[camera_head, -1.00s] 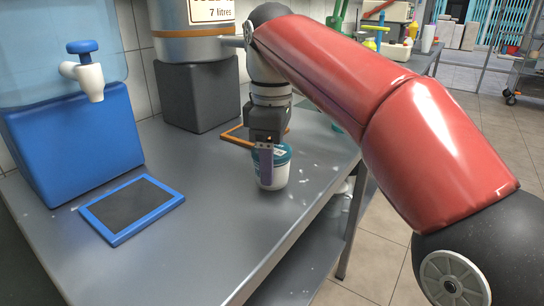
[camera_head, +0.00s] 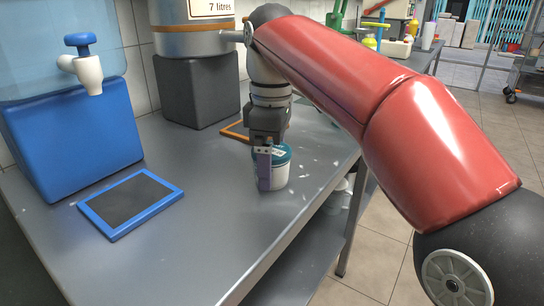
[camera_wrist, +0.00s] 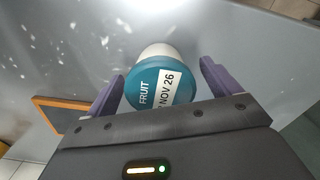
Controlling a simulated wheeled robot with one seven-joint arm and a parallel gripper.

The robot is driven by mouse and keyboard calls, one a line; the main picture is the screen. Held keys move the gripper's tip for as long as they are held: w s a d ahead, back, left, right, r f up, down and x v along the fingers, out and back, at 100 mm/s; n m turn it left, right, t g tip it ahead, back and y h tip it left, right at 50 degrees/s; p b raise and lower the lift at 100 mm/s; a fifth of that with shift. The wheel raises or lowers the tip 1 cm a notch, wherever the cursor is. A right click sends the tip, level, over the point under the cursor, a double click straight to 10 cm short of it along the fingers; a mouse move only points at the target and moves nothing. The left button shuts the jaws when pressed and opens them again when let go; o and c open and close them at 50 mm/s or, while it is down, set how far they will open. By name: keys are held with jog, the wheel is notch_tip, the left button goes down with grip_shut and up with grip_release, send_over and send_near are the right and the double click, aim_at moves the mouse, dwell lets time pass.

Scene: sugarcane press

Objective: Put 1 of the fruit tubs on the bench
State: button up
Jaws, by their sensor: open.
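A white fruit tub (camera_head: 280,175) with a teal lid stands upright on the grey metal bench (camera_head: 190,235), near its right edge. My gripper (camera_head: 265,172) is low over the bench at the tub. In the wrist view my gripper's purple fingers (camera_wrist: 163,88) are apart, one on each side of the lid, with a gap on both sides. The tub's lower body is mostly hidden under the lid in that view.
A blue-framed dark mat (camera_head: 131,203) lies at the left, before a blue block (camera_head: 75,140) bearing a water dispenser. A dark block (camera_head: 196,95) under a metal urn stands behind. An orange-framed mat (camera_head: 236,131) lies behind my gripper. The front middle of the bench is clear.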

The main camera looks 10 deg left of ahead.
aim_at(274, 150)
notch_tip(274, 150, up, 7)
jog(key=p, duration=0.3)
jog(key=shift+r, duration=0.25)
jog(key=shift+d+r, duration=0.15)
jog(key=shift+d, duration=0.05)
jog(key=s+d+f+m+t, duration=0.2)
jog(key=s+d+f+m, duration=0.5)
jog(key=d, duration=0.5)
jog(key=s+d+f+m+t, duration=0.3)
jog(key=s+d+f+m, duration=0.4)
jog(key=d+f+m, duration=0.3)
jog(key=d+f, duration=0.3)
jog(key=shift+s+d+f+m+t, duration=0.2)
jog(key=shift+s+f+m+t, duration=0.1)
jog(key=shift+s+m, duration=0.1)
jog(key=shift+f, duration=0.2)
jog(key=shift+c, duration=0.4)
